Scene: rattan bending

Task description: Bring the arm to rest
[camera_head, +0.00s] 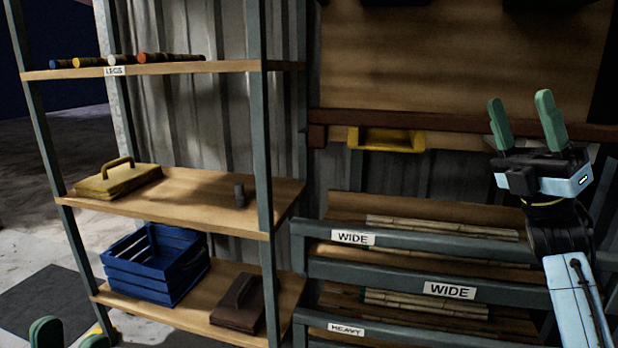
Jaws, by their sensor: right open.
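My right gripper (525,115) is raised at the right, its two green fingers pointing up and standing apart. It is open with nothing between the fingers, in front of the wooden back panel and above the rack of canes. My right arm comes up from the lower right corner. My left gripper (70,336) shows only as two green fingertips at the bottom left edge. The tips stand apart and nothing shows between them; the rest of that arm is out of frame.
A shelf unit (165,68) stands at left with coloured rolls, a yellow handled block (118,182), a blue crate (155,264) and a brown block (238,304). A rack labelled WIDE and HEAVY holds canes (440,228). A yellow bin (386,140) sits behind.

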